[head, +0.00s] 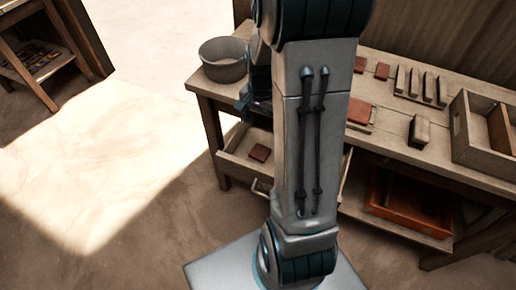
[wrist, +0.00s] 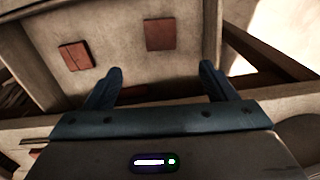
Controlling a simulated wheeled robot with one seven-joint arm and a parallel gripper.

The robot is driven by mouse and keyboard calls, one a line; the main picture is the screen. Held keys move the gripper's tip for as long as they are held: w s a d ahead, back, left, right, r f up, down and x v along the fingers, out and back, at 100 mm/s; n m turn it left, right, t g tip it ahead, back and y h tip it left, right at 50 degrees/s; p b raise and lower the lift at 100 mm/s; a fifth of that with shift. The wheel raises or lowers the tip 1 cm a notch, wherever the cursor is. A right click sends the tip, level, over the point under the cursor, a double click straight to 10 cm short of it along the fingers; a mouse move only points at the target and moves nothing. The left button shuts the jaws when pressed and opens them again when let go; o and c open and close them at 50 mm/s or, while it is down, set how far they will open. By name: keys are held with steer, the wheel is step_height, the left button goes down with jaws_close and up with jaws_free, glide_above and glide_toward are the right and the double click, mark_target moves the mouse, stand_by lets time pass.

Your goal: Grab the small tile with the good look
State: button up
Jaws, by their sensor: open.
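Two small square red-brown tiles lie apart in an open drawer in the wrist view, one at the left (wrist: 75,56) and one nearer the middle (wrist: 160,34). Only one drawer tile (head: 260,152) shows in the head view; my arm hides part of the drawer (head: 234,163). More red tiles lie on the bench, two at the back (head: 381,70) (head: 360,64) and one on a pale piece (head: 358,112). I cannot tell the tiles' surface quality. My gripper (wrist: 161,70) is open and empty, its fingers pointing toward the drawer; in the head view it is mostly hidden.
A grey bucket (head: 223,66) stands at the bench's left end. Several upright bars (head: 414,83), a small block (head: 419,132) and a wooden box (head: 470,150) are on the bench (head: 385,138). An orange-brown tray (head: 375,190) lies below. The floor at left is clear.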

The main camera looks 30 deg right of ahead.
mark_target(260, 152)
step_height(260, 152, down, 14)
steer(key=shift+a+r, duration=0.1)
stand_by(0.6)
steer(key=c, duration=1.1)
